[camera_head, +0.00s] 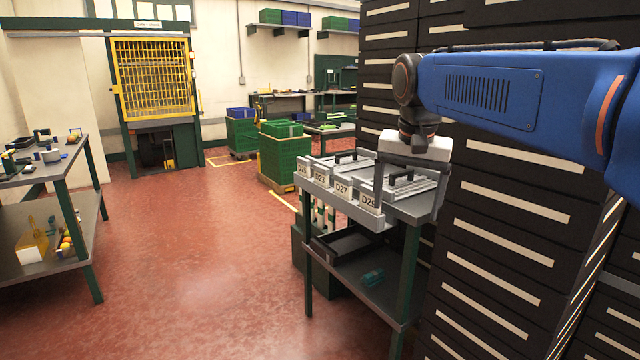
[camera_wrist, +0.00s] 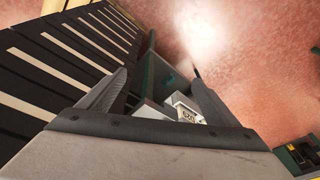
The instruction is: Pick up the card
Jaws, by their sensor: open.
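Several white cards with printed codes stand along the front edge of a grey rack. The card marked D29 (camera_head: 370,199) is at the right end, with the D27 card (camera_head: 342,189) to its left. In the wrist view, a white card (camera_wrist: 187,114) shows beyond the gripper, nearer its right finger; its print is too small to read surely. My gripper (camera_wrist: 160,78) is open, with a finger on each side and nothing held between them. In the head view my gripper (camera_head: 408,185) hangs over the right end of the rack, beside the D29 card.
The rack stands on a dark green-legged table (camera_head: 407,260) with a lower shelf. A tall black drawer cabinet (camera_head: 510,220) rises close on the right. Green crates (camera_head: 284,155) stand behind. Another table (camera_head: 80,205) is at left. Red floor between is clear.

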